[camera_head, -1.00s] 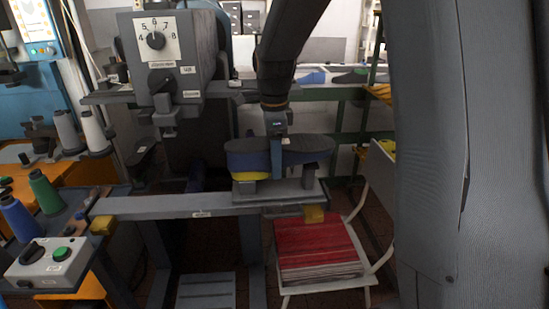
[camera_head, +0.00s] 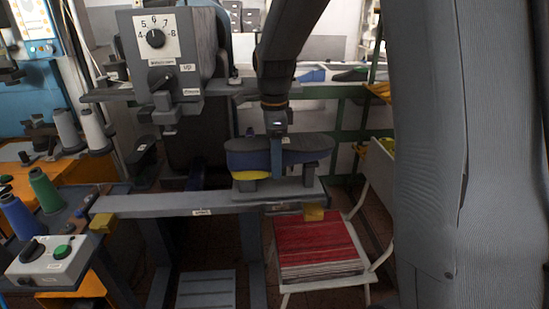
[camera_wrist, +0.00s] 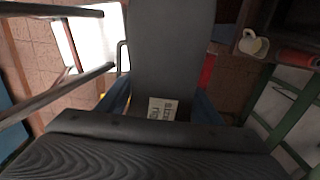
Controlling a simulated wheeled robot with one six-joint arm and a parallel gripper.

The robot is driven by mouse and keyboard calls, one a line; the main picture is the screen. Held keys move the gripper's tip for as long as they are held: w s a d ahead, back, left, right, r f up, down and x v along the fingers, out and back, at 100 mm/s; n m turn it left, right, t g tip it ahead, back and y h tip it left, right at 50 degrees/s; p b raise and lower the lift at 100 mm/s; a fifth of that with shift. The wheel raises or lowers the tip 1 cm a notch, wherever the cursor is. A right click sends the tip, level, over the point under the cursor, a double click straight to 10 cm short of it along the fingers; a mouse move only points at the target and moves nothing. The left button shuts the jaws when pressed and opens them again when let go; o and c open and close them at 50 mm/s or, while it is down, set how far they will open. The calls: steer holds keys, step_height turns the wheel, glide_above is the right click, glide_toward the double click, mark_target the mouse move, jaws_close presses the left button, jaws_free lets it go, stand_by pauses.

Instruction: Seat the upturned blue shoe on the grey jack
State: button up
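The upturned blue shoe (camera_head: 308,158) lies level with its dark grey sole up, above the grey jack (camera_head: 292,187) on the bench. A yellow part shows beneath its left end. My gripper (camera_head: 278,154) reaches down from above and is shut on the middle of the shoe, one finger showing on its near side. In the wrist view the sole (camera_wrist: 168,50) runs away from the gripper, with blue at both sides. The shoe hides the jack's top, so I cannot tell whether they touch.
A grey machine with a dial (camera_head: 158,60) stands left of the jack. Thread cones (camera_head: 45,190) and a control box (camera_head: 50,255) are at the lower left. Green-framed shelving (camera_head: 345,110) is behind.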

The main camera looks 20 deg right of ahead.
steer(key=o, duration=0.5)
steer(key=shift+r+b, duration=0.85)
steer(key=shift+r, duration=3.1)
steer(key=shift+r, duration=0.1)
